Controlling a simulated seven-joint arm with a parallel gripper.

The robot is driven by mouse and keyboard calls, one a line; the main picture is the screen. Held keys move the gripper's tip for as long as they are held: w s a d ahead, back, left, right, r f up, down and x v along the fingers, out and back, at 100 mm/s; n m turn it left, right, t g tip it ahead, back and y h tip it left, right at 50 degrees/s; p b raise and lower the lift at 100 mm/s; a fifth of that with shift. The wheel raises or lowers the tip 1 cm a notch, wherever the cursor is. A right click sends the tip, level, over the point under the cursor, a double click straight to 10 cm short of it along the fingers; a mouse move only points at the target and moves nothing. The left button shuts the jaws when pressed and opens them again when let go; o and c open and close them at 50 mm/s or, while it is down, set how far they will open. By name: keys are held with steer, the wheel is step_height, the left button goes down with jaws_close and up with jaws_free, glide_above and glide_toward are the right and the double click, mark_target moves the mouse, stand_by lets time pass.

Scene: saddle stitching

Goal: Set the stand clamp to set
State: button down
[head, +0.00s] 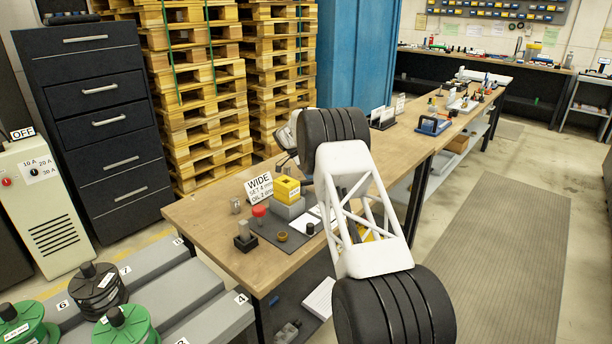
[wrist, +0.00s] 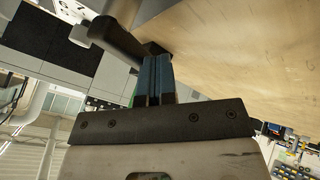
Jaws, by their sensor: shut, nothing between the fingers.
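My gripper (wrist: 154,62) shows in the wrist view with its two blue-grey fingers together and nothing between them. A dark bar with a rounded end (wrist: 112,36) lies just left of the fingertips, near a wooden surface. A small dark block (wrist: 154,47) is right behind the tips. I cannot tell whether the fingers touch either, or whether the bar belongs to the stand clamp. In the head view my arm covers the middle of the bench and my fingers cannot be made out. No stand clamp or set marking can be identified for sure.
The wooden bench (head: 205,215) carries a dark mat (head: 270,232), a yellow-topped grey block (head: 287,190), a red knob (head: 259,211) and a sign reading WIDE (head: 259,187). Green and black spools (head: 125,328) stand front left. Pallets (head: 200,110) and a drawer cabinet (head: 95,120) stand behind.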

steer(key=shift+s+d, duration=0.25)
steer(key=shift+d, duration=0.05)
steer(key=shift+a, duration=0.2)
steer(key=shift+s+a, duration=0.2)
steer(key=shift+a, duration=0.4)
steer(key=shift+a, duration=0.1)
stand_by(0.4)
steer(key=shift+w, duration=1.95)
steer(key=w+d+v, duration=0.1)
steer(key=v, duration=0.9)
